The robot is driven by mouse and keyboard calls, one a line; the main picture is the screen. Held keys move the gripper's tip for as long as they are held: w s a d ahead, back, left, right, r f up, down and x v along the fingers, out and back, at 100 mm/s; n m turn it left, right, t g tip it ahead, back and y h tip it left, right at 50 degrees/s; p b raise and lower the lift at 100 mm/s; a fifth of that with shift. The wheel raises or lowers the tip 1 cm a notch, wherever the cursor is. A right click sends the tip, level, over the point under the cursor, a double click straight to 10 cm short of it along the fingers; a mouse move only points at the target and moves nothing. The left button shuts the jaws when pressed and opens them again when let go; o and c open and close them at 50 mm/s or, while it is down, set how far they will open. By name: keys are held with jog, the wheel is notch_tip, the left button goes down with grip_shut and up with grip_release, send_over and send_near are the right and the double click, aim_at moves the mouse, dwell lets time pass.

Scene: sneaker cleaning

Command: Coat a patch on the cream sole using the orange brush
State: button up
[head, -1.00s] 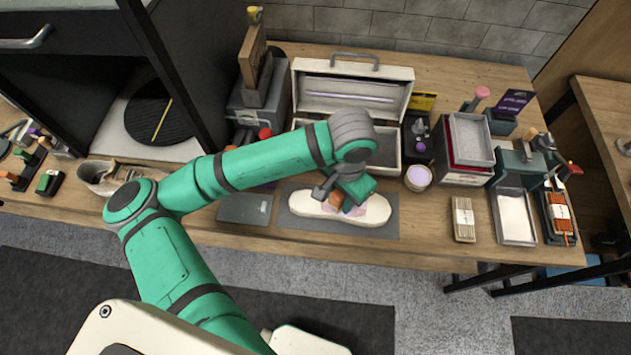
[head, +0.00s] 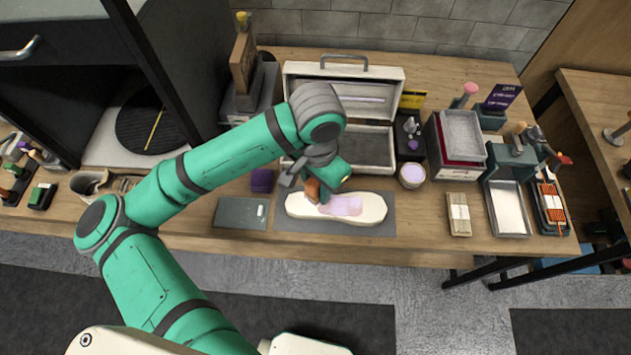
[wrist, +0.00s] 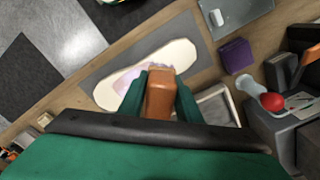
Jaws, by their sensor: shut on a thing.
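The cream sole (head: 372,209) lies flat on a dark grey mat (head: 290,224) on the workbench. A pale lilac patch (head: 345,205) covers its middle. My gripper (head: 318,188) is above the left part of the sole, shut on the orange brush (head: 312,190). In the wrist view the brush (wrist: 160,92) sits between the green fingers, with the sole (wrist: 178,54) and part of the lilac patch (wrist: 127,78) beyond it. The brush's tip is hidden, so I cannot tell whether it touches the sole. A small tub of lilac stuff (head: 412,175) stands right of the mat.
An open cream toolbox (head: 345,75) stands behind the mat. A grey plate (head: 240,213) and purple block (head: 262,180) lie to the left. Stacked trays (head: 460,140), a bundle (head: 459,214) and a metal tray (head: 508,210) stand to the right.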

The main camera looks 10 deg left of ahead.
aim_at(319, 186)
jog(key=shift+r, duration=1.5)
